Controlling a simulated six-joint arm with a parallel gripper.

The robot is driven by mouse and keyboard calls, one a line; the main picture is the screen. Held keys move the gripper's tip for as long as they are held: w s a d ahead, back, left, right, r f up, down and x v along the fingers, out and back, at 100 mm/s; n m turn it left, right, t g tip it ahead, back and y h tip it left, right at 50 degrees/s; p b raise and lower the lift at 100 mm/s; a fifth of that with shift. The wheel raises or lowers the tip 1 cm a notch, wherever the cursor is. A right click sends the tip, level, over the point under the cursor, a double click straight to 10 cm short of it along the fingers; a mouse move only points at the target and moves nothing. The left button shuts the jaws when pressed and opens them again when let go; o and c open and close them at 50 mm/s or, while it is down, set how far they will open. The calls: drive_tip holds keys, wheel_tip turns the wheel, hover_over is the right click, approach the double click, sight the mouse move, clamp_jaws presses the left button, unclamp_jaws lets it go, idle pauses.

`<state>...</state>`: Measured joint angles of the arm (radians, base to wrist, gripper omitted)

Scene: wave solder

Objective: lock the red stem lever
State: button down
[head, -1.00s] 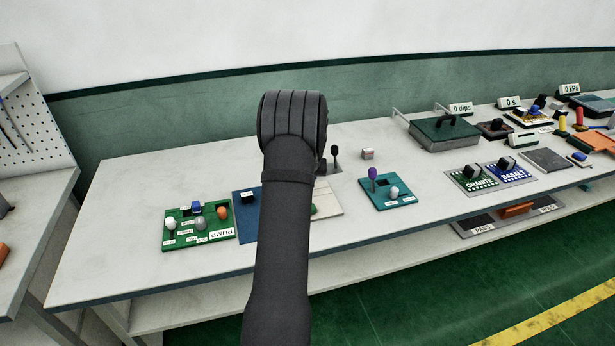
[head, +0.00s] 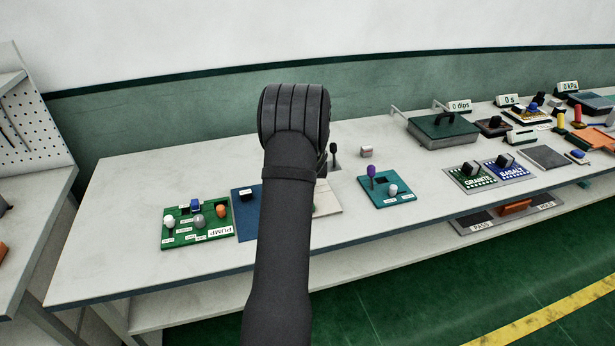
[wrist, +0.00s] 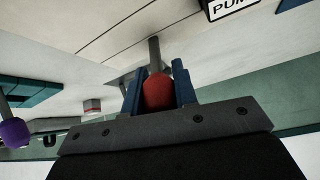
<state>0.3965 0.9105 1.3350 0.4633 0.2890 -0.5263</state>
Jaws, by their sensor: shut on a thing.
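The red stem lever (wrist: 158,91) shows in the wrist view as a red knob on a grey stem that rises from a plate on the bench. My gripper (wrist: 159,88) is shut on the red knob, with one blue finger on each side of it. In the head view my own dark arm hides the gripper and the red knob. A grey stem with a dark knob (head: 333,150) stands just right of my arm there.
A green PUMP board (head: 190,236) with several knobs lies left of my arm. A teal board (head: 400,196) with a purple-topped lever (head: 371,171) lies to the right. A small block (head: 367,152) sits behind it. Bare bench lies at the far left.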

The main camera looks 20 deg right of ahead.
drive_tip(key=shift+w, duration=0.1)
drive_tip(key=c, duration=1.1)
unclamp_jaws()
drive_tip(key=shift+c, duration=0.2)
drive_tip(key=shift+r, duration=0.1)
drive_tip(key=v, duration=1.7)
drive_tip(key=shift+s, duration=0.25)
